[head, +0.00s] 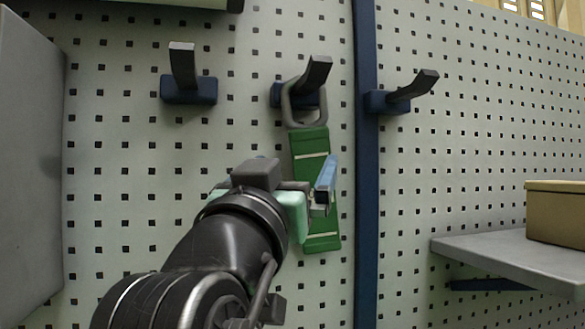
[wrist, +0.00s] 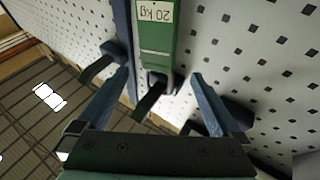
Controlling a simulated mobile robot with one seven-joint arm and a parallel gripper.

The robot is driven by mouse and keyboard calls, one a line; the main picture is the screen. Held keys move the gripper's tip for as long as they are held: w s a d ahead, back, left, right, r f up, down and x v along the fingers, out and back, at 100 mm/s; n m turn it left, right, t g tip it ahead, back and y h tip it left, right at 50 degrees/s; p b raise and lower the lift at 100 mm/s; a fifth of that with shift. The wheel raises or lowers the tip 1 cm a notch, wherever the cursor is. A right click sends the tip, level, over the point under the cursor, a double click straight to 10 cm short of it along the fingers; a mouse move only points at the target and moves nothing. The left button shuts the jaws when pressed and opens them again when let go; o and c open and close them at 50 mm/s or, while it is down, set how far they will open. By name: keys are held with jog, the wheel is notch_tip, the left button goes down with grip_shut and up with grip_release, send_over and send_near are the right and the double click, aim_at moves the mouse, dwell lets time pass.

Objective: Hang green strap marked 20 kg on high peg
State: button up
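The green strap (head: 309,143) hangs against the pegboard, slightly tilted, with a grey ring (head: 289,105) at its top. The ring appears to be around the middle peg (head: 317,73), whose tip points up and outward. In the wrist view the strap (wrist: 157,42) shows a white label reading 20 kg, upside down, and the dark peg (wrist: 151,100) stands out at its ring. My gripper (wrist: 161,76) is open, its blue fingers apart on either side of the strap in that view. In the head view, my gripper (head: 318,195) is in front of the strap's lower half and hides part of it.
Similar pegs stand on the left (head: 183,70) and right (head: 408,92). A dark blue upright post (head: 366,150) runs beside the middle peg. A grey shelf (head: 480,256) holds a tan box (head: 556,215) at the right. A grey panel (head: 28,150) is at the far left.

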jog(key=shift+f, duration=0.15)
jog(key=b+v, duration=0.7)
jog(key=v, duration=0.6)
jog(key=s+d+f+n+t+y, duration=0.2)
jog(key=s+d+f+t+y, duration=0.1)
jog(key=d+t+y, duration=0.1)
jog(key=shift+s+d+t+y, duration=0.35)
jog(key=shift+d+t, duration=0.25)
jog(key=shift+t, duration=0.2)
jog(key=shift+f, duration=0.15)
dwell(0.4)
